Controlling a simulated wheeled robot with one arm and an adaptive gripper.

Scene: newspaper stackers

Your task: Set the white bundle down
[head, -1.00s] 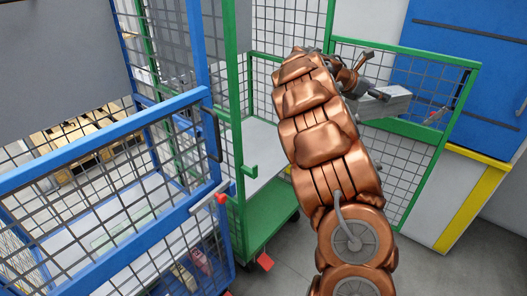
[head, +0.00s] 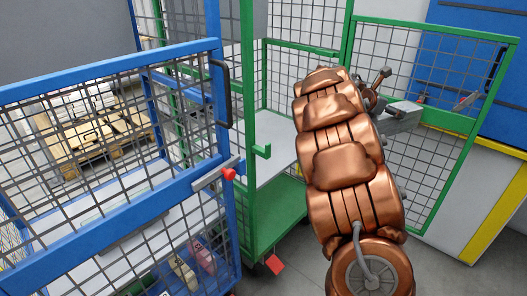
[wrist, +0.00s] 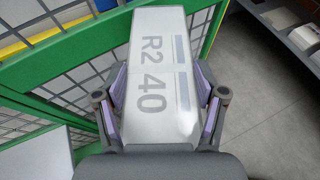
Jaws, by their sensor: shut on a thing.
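The white bundle (wrist: 158,55) is marked "R2 40" and lies lengthwise between the jaws in the wrist view. My gripper (wrist: 163,100) is shut on it, with one purple-padded finger on each long side. In the head view a grey end of the bundle (head: 400,117) shows to the right of my copper arm. It is held up in front of the open mesh door of the green cage trolley (head: 249,150). The arm hides most of the gripper there.
The green trolley has a pale shelf (head: 268,140) and a green base deck (head: 275,215). A blue cage trolley (head: 130,205) stands close on the left, with small packs low inside. A blue cabinet (head: 490,75) is at the right. Grey floor lies below the door.

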